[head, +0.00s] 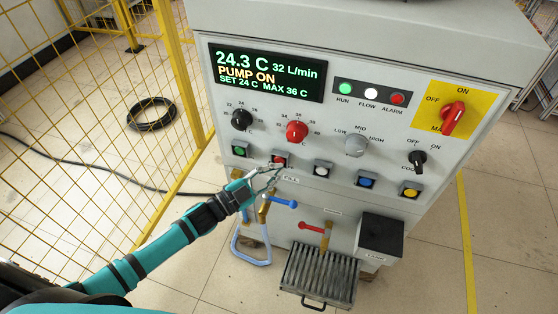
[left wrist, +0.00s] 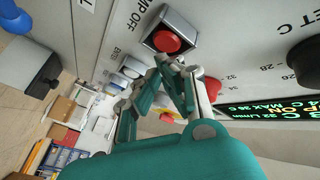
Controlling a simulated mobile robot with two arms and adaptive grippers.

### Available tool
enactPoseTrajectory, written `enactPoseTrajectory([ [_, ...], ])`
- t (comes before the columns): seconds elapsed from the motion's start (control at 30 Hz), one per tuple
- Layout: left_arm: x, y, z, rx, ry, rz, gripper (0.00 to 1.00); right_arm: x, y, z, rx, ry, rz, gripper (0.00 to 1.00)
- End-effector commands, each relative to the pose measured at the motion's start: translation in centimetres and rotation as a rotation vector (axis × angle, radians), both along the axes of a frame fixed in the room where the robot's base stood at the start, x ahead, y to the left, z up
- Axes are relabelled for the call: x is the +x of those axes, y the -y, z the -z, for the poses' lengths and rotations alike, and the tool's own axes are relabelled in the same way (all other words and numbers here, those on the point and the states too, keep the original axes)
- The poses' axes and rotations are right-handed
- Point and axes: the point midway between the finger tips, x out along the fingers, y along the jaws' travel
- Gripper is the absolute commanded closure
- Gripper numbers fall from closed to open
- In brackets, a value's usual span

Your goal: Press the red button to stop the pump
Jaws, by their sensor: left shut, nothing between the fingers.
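The red button (head: 280,161) sits in a square housing in the row of buttons on the machine's front panel. It also shows in the left wrist view (left wrist: 167,41), with lettering ending in "OFF" beside it. My left gripper (head: 277,168) is shut and empty, its fingertips at the button's lower edge. In the left wrist view the fingertips (left wrist: 166,63) are close to the housing; I cannot tell whether they touch the button. My right gripper is not in view.
Green (head: 240,149), white (head: 322,169), blue (head: 366,180) and yellow (head: 410,190) buttons share the row. A red knob (head: 296,131) is just above the red button. Blue-handled (head: 282,202) and red-handled (head: 311,227) valves are below. A yellow mesh fence (head: 100,110) stands left.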

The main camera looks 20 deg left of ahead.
Motion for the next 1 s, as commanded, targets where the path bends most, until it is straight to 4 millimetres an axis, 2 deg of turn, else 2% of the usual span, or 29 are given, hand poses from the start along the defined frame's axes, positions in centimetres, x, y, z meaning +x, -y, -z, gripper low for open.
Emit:
enactPoseTrajectory([
  [0.23, 0.8, 0.1, 0.0, 0.000, 0.001, 0.001, 1.00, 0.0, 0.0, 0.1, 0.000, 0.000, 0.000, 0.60],
  [1.0, 1.3, 0.1, 0.0, 0.000, 0.000, 0.000, 1.00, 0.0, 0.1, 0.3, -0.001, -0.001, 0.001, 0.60],
])
